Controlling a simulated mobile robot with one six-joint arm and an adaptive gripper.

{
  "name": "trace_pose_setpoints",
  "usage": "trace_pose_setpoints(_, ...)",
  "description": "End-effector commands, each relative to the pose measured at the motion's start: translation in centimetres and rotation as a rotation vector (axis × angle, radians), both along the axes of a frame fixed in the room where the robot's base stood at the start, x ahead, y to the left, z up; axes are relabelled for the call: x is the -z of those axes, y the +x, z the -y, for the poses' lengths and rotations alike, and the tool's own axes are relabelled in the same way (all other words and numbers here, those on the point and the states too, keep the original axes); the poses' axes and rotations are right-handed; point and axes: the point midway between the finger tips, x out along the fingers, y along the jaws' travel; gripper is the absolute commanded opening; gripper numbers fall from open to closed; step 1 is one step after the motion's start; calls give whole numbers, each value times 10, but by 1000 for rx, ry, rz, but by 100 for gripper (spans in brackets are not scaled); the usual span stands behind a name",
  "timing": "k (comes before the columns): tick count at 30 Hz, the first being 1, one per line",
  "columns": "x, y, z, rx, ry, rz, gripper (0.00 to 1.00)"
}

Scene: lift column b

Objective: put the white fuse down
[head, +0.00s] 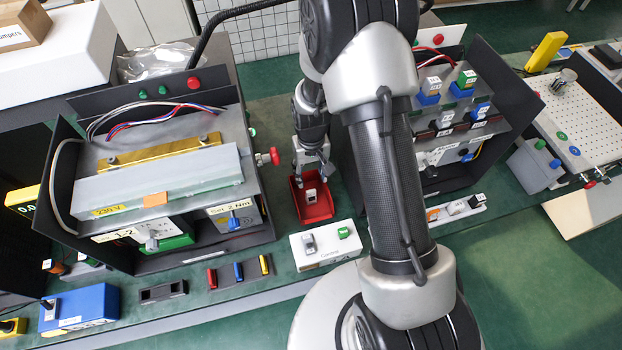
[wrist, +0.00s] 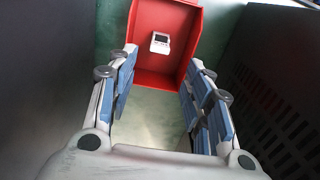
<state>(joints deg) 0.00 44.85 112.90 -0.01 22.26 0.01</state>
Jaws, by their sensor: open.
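The white fuse (wrist: 160,43) lies inside a red tray (wrist: 140,61), on its floor, apart from the tray walls in the wrist view. In the head view the fuse (head: 311,195) also shows in the red tray (head: 318,212) at the centre of the bench. My gripper (wrist: 155,85) is open and empty, its blue-padded fingers spread wide and pointing toward the tray. In the head view my gripper (head: 311,170) is just behind and above the tray; its fingers are partly hidden there.
Dark cabinets stand on both sides of the tray: the left one holds a grey panel (head: 160,178), the right one (head: 440,120) several fuses. A red knob (head: 274,156) sticks out near the tray. A white box (head: 327,245) stands in front of it.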

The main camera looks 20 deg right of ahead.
Motion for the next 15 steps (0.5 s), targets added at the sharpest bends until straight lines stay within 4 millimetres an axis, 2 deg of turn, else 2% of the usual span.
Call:
trace_pose_setpoints(5, -22, 1, 0, 0, 0, 11, 46)
trace_pose_setpoints(7, -42, 2, 0, 0, 0, 28, 46)
trace_pose_setpoints(11, -105, -5, 0, 0, 0, 79, 46)
trace_pose_setpoints(15, -178, -29, 0, 1, 0, 142, 46)
